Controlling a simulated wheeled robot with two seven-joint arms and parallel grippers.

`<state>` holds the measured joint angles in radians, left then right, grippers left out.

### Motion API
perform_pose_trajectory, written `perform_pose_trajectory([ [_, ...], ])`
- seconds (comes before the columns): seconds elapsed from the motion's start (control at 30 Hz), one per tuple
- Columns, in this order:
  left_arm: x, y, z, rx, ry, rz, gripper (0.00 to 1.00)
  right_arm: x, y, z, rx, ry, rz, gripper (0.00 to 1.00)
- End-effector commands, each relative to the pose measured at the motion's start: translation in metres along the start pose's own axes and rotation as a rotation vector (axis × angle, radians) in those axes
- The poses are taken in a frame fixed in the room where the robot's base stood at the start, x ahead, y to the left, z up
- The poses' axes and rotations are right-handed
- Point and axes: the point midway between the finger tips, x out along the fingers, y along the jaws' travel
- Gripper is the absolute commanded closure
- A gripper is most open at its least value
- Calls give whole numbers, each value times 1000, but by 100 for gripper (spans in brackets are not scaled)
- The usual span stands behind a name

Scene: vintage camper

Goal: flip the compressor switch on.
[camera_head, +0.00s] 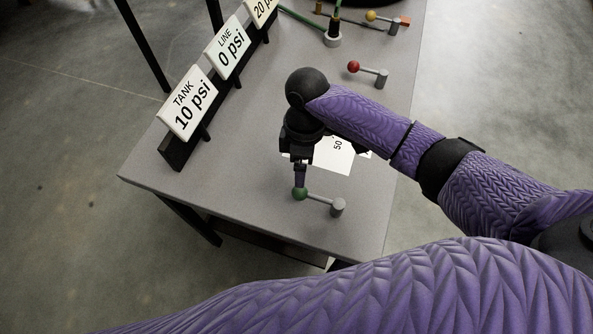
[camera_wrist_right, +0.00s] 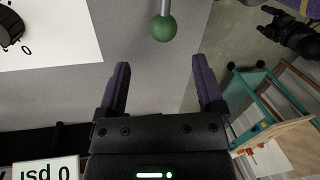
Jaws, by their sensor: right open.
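A lever with a green ball knob (camera_head: 300,194) stands near the front of the grey table (camera_head: 240,195). Its grey bar runs right to a short post (camera_head: 337,207). I cannot tell from a label whether this is the compressor switch. My right gripper (camera_head: 300,178) points down just above the green knob. In the right wrist view its fingers (camera_wrist_right: 160,80) are apart with nothing between them, and the green knob (camera_wrist_right: 163,28) is beyond the fingertips. A black part at the upper right, seemingly my left gripper (camera_wrist_right: 285,28), shows there too; its jaws are unclear.
A red-knobbed lever (camera_head: 354,67) and a yellow-knobbed lever (camera_head: 371,15) stand farther back. Signs read TANK 10 psi (camera_head: 188,103) and LINE 0 psi (camera_head: 228,47); a third is cut off. A white dial sheet (camera_head: 333,156) is partly hidden by my right arm. A teal-framed cart (camera_wrist_right: 245,100) stands beyond the table.

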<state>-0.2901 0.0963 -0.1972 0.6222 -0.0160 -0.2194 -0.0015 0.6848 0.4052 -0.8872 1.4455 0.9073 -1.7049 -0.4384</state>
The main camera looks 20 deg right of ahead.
Motion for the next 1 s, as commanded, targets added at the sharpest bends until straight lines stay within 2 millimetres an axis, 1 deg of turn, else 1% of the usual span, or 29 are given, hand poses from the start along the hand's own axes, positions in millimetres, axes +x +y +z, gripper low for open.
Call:
perform_pose_trajectory([
  [0.03, 8, 1, 8, 1, -15, 2, 16, 18, 0, 0, -1, -2, -5, 14],
  [0.1, 14, 3, 17, 1, -32, 4, 16, 36, 0, 0, -1, -1, -4, 14],
  [0.2, 21, 4, 21, 0, -40, 7, 16, 58, 0, 0, 0, -1, -4, 14],
  [0.3, 26, 4, 20, 0, -37, 8, 16, 72, 0, 0, 0, -1, -2, 14],
  [0.43, 28, 4, 15, 0, -27, 8, 16, 79, 0, -1, 0, 1, 0, 14],
  [0.63, 27, 4, 11, 0, -18, 7, 16, 79, 0, -1, 0, 2, 1, 14],
  [0.67, 27, 4, 11, 0, -18, 7, 16, 79, 0, -1, 0, 2, 1, 16],
  [0.7, 27, 4, 11, 0, -18, 7, 16, 79, 0, -1, 0, 2, 1, 24],
  [0.77, 27, 4, 11, 0, -18, 7, 16, 78, 0, -1, 0, 2, 1, 37],
  [0.8, 27, 4, 11, 0, -18, 7, 16, 78, 0, -1, 0, 2, 1, 45],
  [0.97, 27, 4, 12, -1, -20, 7, 16, 78, 0, -1, 0, 2, 1, 79],
  [1.0, 27, 4, 12, -2, -20, 7, 16, 78, 0, -1, 0, 2, 1, 88],
])
